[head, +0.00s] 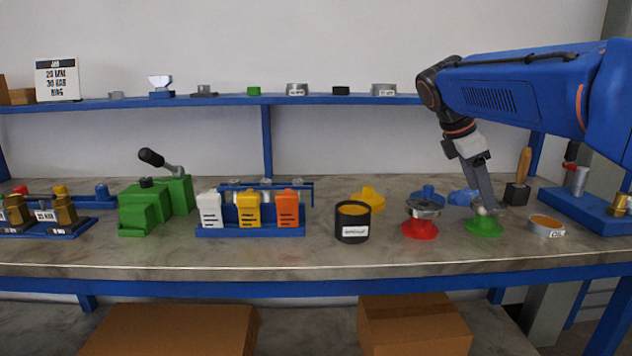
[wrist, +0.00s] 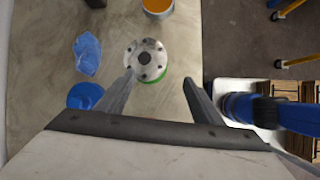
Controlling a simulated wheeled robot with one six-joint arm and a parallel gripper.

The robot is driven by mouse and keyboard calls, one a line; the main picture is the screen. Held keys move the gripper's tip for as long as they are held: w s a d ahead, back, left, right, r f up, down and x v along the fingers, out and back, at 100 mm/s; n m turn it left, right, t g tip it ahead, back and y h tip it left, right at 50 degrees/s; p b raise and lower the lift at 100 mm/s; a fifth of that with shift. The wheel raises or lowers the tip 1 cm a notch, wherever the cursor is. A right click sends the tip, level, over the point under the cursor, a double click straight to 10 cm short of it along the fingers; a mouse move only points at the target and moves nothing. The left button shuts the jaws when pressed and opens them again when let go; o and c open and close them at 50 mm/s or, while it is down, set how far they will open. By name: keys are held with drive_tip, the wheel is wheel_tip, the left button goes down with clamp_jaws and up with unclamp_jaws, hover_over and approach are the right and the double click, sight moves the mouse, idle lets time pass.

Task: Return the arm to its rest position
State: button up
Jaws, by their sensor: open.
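My gripper (head: 484,202) reaches down from my blue arm over the right part of the workbench. In the wrist view my gripper (wrist: 157,82) is open, with its two fingers apart and nothing between them. A metal flange with bolt holes (wrist: 146,60) lies just beyond the fingertips, on a green base (head: 483,226). In the head view the fingers partly hide that flange. I cannot tell whether they touch it.
A red-based flanged vessel (head: 420,229) stands left of the green one. An orange-filled ring (head: 546,225), a wooden-handled tool (head: 523,167) and a blue stand (head: 590,212) are close on the right. A black cup (head: 352,223) is further left. The shelf (head: 220,102) runs behind.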

drive_tip(key=s+a+f+m+t+y, duration=0.2)
drive_tip(key=s+a+f+m+y, duration=0.1)
drive_tip(key=s+f+m, duration=0.5)
drive_tip(key=s+a+f+m+t+y, duration=0.2)
drive_tip(key=s+a+f+m, duration=0.2)
drive_tip(key=s+f+m, duration=0.4)
drive_tip(key=s+f, duration=0.6)
drive_tip(key=s, duration=0.5)
drive_tip(key=shift+a+f+m+y, duration=0.3)
drive_tip(key=shift+a+f+y, duration=0.05)
drive_tip(key=shift+a+y, duration=0.05)
